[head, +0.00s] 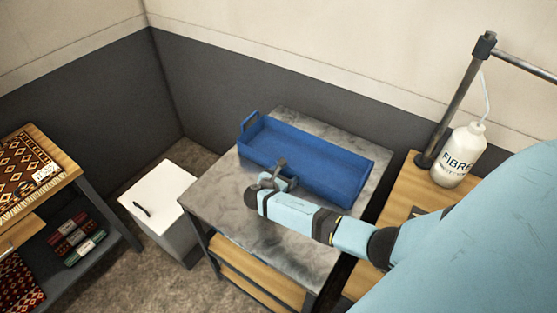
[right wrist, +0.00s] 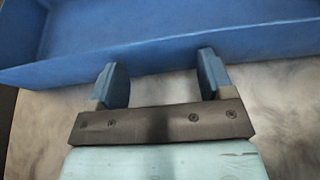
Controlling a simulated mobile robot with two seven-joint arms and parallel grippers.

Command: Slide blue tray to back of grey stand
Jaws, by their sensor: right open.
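The blue tray (head: 310,158) is a long open box with a raised handle at its left end. It lies on the grey stand (head: 225,200), toward the back, with some bare top showing in front of it and behind it. My right gripper (head: 280,163) is at the tray's front side, left of its middle. In the right wrist view the open fingers (right wrist: 162,78) point at the tray's front wall (right wrist: 200,50), with nothing between them. Whether the fingertips touch the wall, I cannot tell. My left gripper is not in view.
A white lidded bin (head: 160,200) stands left of the stand. Further left is a shelf with a patterned rug (head: 28,165) and rolled textiles. On the right, a wooden table (head: 405,195) holds a white bottle (head: 458,155) beside a metal post (head: 455,100). Walls close off the back.

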